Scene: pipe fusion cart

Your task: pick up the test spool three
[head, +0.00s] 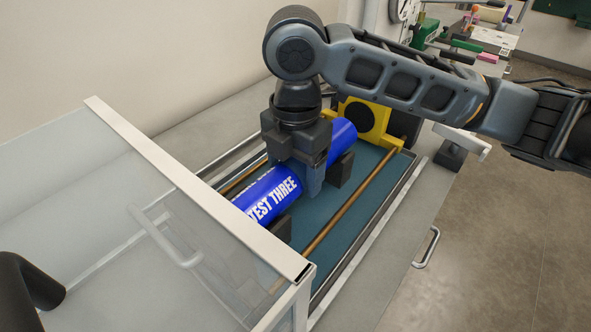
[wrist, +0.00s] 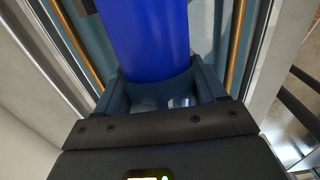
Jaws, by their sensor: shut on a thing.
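The test spool three (head: 268,196) is a blue cylinder with white lettering that reads "TEST THREE". It lies lengthwise over a teal bed, near dark support blocks. My gripper (head: 308,178) reaches down from above and is shut on the spool near its middle, hiding that part. In the wrist view the blue spool (wrist: 148,40) runs up between the two fingers of my gripper (wrist: 160,88). I cannot tell whether the spool rests on the supports or is lifted. Its near end is partly behind the clear guard.
A clear guard with a white frame (head: 195,185) stands at the left and front. A yellow block (head: 362,121) stands at the spool's far end. A copper-coloured rail (head: 345,212) runs along the bed. Tools and bottles crowd the bench at the back right. Open floor lies at right.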

